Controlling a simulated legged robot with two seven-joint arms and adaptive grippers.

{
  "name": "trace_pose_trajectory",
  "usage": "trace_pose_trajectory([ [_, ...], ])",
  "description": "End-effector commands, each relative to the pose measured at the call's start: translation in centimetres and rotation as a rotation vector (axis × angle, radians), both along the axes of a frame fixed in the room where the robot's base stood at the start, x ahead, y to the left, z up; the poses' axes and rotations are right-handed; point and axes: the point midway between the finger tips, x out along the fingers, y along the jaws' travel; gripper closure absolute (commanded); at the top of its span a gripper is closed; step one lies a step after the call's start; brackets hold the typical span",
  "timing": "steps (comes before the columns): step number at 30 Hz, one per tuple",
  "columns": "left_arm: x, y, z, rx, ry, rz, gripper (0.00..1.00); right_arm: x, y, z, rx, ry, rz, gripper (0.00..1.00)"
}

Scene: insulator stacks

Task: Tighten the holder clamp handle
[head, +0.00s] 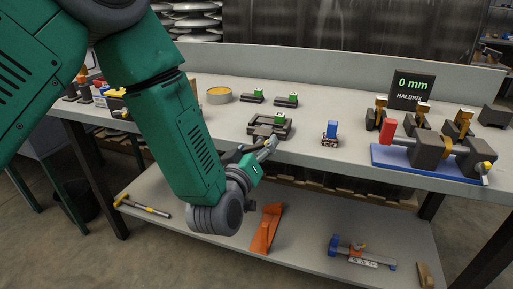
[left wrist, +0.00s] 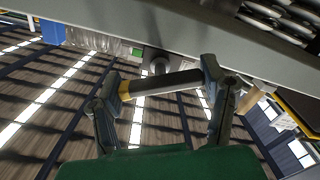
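The holder clamp (head: 268,128) is a dark vise-like block with a green piece on top, near the front edge of the bench. My left gripper (head: 268,148) is just in front of it at the bench edge. In the left wrist view the handle (left wrist: 170,83) is a grey bar with a yellow band at its left end. It spans the gap between the two fingertips of my left gripper (left wrist: 167,82), which appear to meet its ends. My right gripper does not show.
A blue-based vise (head: 410,163) with a red end stands at the bench's right, under a "0 mm" display (head: 411,88). A small blue-topped part (head: 331,132) sits right of the clamp. The lower shelf (head: 200,245) holds an orange bracket (head: 266,228) and tools.

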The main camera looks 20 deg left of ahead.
Motion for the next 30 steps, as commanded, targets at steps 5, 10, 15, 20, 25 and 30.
trace_pose_trajectory([
  [5, 0.0, 0.0, 0.0, 0.001, 0.001, 0.002, 0.63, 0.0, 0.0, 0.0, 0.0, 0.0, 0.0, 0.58],
  [10, 0.0, 0.0, 0.0, 0.03, 0.001, 0.001, 0.63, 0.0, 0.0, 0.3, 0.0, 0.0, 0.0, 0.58],
  [15, -0.1, 0.0, 0.0, 0.109, -0.002, 0.0, 0.63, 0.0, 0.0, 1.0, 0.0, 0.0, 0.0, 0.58],
  [20, -0.1, 0.0, 0.1, 0.219, -0.005, 0.001, 0.63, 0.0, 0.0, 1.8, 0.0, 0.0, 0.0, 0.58],
  [25, -0.1, 0.0, 0.1, 0.335, -0.01, -0.001, 0.63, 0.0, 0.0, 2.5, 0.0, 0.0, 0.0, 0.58],
  [30, -0.1, 0.0, 0.0, 0.429, -0.012, -0.001, 0.63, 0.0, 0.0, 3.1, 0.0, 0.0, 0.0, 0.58],
])
